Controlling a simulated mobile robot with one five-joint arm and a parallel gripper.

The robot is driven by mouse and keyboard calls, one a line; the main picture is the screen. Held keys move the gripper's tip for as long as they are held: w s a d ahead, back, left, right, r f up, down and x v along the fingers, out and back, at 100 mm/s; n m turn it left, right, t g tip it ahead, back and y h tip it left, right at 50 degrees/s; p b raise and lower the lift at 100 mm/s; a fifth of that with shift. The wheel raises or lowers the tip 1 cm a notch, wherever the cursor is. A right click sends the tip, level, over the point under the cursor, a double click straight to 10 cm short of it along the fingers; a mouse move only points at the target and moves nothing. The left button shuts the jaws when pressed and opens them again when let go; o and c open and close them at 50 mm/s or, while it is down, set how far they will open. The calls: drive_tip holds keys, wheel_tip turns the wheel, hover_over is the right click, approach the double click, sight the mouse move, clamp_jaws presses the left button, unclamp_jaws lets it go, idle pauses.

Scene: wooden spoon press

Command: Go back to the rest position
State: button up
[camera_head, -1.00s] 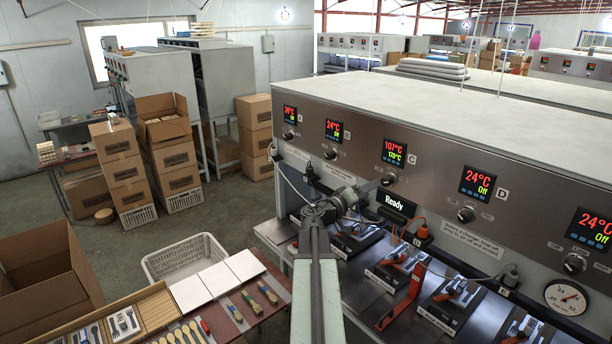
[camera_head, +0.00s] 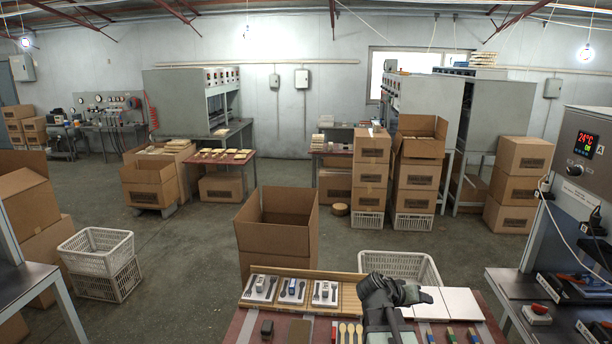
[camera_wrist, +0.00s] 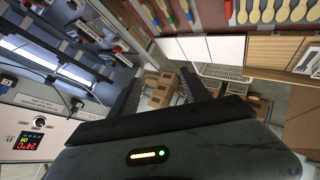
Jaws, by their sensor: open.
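My gripper (camera_head: 405,292) shows in the head view at the lower middle right, raised over the table (camera_head: 235,325) with the spoons. In the wrist view my gripper (camera_wrist: 162,85) has its two dark fingers apart, with nothing between them but distant boxes. Several light wooden spoons (camera_head: 343,331) lie at the table's front, and they also show at the top of the wrist view (camera_wrist: 268,12). A wooden tray (camera_head: 349,300) holds spoon sets on white cards. My gripper partly covers the tray's right end and the white boards (camera_head: 461,303).
The press machine (camera_head: 585,135) with a 24°C display stands at the right edge, with its bench below. A white basket (camera_head: 428,268) and an open cardboard box (camera_head: 277,240) stand behind the table. Stacked boxes (camera_head: 371,172) stand farther back. Open floor (camera_head: 190,270) lies to the left.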

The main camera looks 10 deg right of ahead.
drive_tip(key=s+a+f+n+y+b, duration=0.15)
drive_tip(key=a+f+y, duration=0.25)
drive_tip(key=a+f, duration=0.7)
drive_tip(key=s+a+f+n+g+y, duration=0.1)
drive_tip(key=s+a+g+y, duration=0.1)
drive_tip(key=a, duration=0.5)
drive_tip(key=s+a+f+n+g+y, duration=0.1)
drive_tip(key=s+a+n+g+y, duration=0.1)
drive_tip(key=s+a+y, duration=0.2)
drive_tip(key=s+a, duration=0.2)
drive_tip(key=a, duration=0.2)
drive_tip(key=shift+s+a+b, duration=0.25)
drive_tip(key=shift+s+b, duration=0.05)
drive_tip(key=shift+s, duration=0.05)
drive_tip(key=c, duration=0.3)
drive_tip(key=shift+d, duration=0.1)
drive_tip(key=shift+c, duration=0.5)
